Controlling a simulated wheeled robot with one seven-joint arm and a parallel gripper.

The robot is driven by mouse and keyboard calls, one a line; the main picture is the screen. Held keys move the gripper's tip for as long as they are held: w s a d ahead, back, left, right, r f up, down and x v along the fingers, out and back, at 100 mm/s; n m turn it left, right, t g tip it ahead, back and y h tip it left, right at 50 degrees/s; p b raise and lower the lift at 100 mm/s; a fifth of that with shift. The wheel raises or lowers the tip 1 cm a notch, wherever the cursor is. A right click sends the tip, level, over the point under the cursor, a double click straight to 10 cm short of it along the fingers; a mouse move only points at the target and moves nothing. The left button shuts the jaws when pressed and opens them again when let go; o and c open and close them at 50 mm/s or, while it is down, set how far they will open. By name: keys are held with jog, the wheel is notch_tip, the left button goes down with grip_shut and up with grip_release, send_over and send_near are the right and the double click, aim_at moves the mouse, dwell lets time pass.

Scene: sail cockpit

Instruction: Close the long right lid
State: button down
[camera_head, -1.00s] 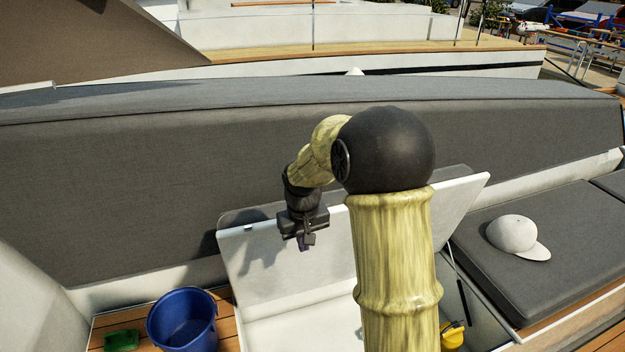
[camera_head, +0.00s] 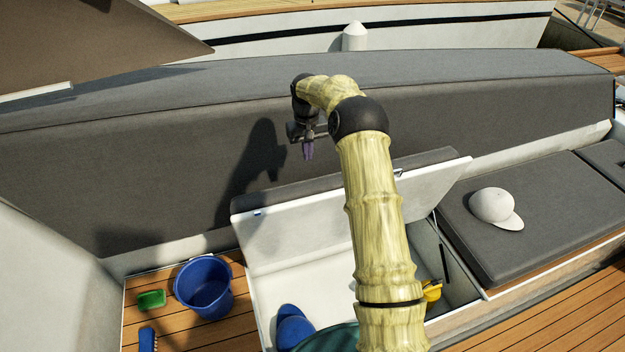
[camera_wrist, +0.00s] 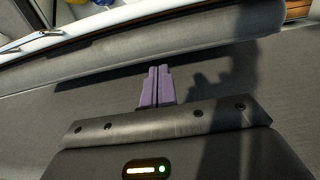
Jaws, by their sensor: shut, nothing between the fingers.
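The long lid (camera_head: 283,236) stands raised and tilted back over an open white locker, its white inner face toward me and its dark cushion (camera_head: 415,160) showing along the top edge. My gripper (camera_head: 308,152) is above and behind the lid's top edge, in front of the grey backrest, apart from the lid as far as I can tell. In the wrist view its purple fingers (camera_wrist: 157,86) are together and empty, pointing toward the cushioned lid edge (camera_wrist: 170,45). My arm hides part of the lid and the locker.
A blue bucket (camera_head: 203,288) and a green scoop (camera_head: 151,300) are on the wooden floor at left. Blue and yellow items (camera_head: 432,290) lie in the locker. A white cap (camera_head: 494,207) rests on the right cushion. The grey backrest (camera_head: 90,180) stands behind.

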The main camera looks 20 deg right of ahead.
jog(key=shift+f, duration=0.1)
jog(key=p, duration=0.5)
send_over(312, 193)
jog(key=w, duration=0.4)
jog(key=f, duration=0.9)
jog(key=shift+s+a, duration=0.15)
jog(key=shift+s, duration=0.1)
jog(key=shift+s+f, duration=0.2)
jog(key=shift+f, duration=0.1)
jog(key=s+p, duration=0.2)
jog(key=s, duration=0.1)
jog(key=shift+f, duration=0.35)
jog(key=shift+s+f+p, duration=0.15)
jog(key=shift+s+p, duration=0.1)
jog(key=shift+p, duration=0.1)
jog(key=shift+w+f, duration=0.1)
